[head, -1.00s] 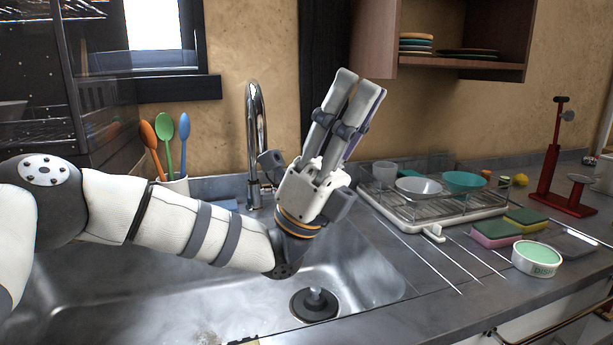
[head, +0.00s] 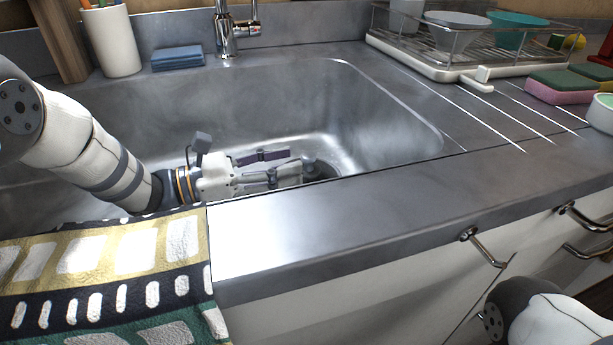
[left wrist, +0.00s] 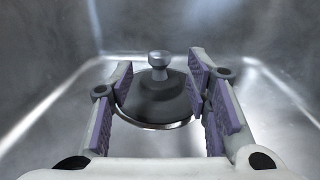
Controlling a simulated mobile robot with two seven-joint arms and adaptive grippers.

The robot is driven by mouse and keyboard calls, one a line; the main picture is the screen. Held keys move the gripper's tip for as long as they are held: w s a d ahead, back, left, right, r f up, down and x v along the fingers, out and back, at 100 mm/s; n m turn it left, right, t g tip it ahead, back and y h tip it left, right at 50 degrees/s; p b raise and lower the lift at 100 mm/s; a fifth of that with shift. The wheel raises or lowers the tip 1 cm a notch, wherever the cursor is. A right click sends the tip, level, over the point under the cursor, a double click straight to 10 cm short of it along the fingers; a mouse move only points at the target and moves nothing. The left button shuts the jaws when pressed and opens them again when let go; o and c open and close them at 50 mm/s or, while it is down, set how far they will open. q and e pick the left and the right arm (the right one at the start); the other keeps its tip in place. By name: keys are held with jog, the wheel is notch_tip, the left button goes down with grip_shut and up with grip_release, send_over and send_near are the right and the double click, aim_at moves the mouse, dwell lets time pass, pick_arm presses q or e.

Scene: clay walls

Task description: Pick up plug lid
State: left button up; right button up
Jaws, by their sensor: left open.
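The plug lid (left wrist: 158,97) is a dark round disc with a metal knob (left wrist: 158,62), lying on the bottom of the steel sink (head: 370,120). My left gripper (head: 298,165) is down in the sink, open and empty. In the left wrist view its purple-padded fingers (left wrist: 160,90) stand on either side of the lid, with the knob between and beyond the tips. In the head view the plug lid (head: 318,170) is mostly hidden by my fingers and the sink's front edge. My right gripper is not in view; only part of my right arm shows at the lower right.
A patterned towel (head: 110,260) hangs over the front edge at left. The faucet (head: 226,30) stands behind the sink. A dish rack (head: 440,70) with bowls and several sponges (head: 560,87) are on the right counter.

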aim_at(307, 154)
pick_arm(q)
jog(key=x, duration=0.5)
jog(key=shift+b, duration=0.35)
jog(key=shift+a, duration=0.1)
grip_shut()
